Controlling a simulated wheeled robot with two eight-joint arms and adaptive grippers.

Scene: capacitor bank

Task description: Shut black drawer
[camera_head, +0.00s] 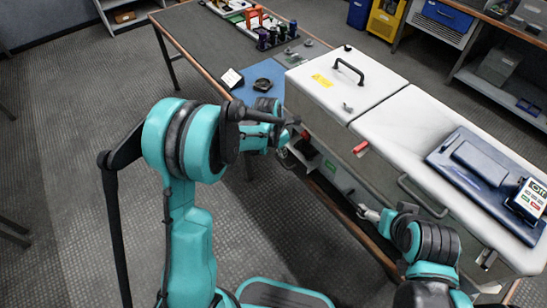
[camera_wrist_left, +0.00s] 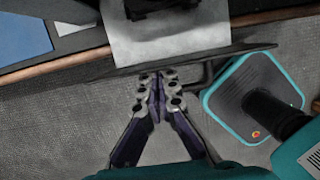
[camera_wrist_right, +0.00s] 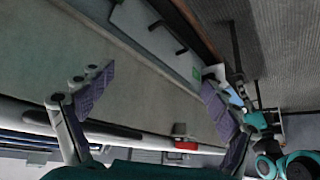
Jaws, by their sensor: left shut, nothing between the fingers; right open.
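The black drawer appears in the left wrist view as a dark front edge (camera_wrist_left: 235,53) with a pale inner floor (camera_wrist_left: 180,45) behind it and a dark object inside. It is pulled out past the wooden bench edge. My left gripper (camera_wrist_left: 157,76) is shut and empty, its tips right at the dark front; I cannot tell whether they touch. In the head view my left gripper (camera_head: 294,121) is beside the bench, and my arm hides much of the drawer area. My right gripper (camera_wrist_right: 155,85) is open and empty; in the head view it (camera_head: 366,212) is in front of the bench.
A white-topped cabinet (camera_head: 320,85) with a black handle stands on the bench. A grey bar handle (camera_head: 420,197) is on its front near my right gripper. A blue mat (camera_head: 262,78) lies left of the cabinet. The floor (camera_head: 70,150) at left is clear.

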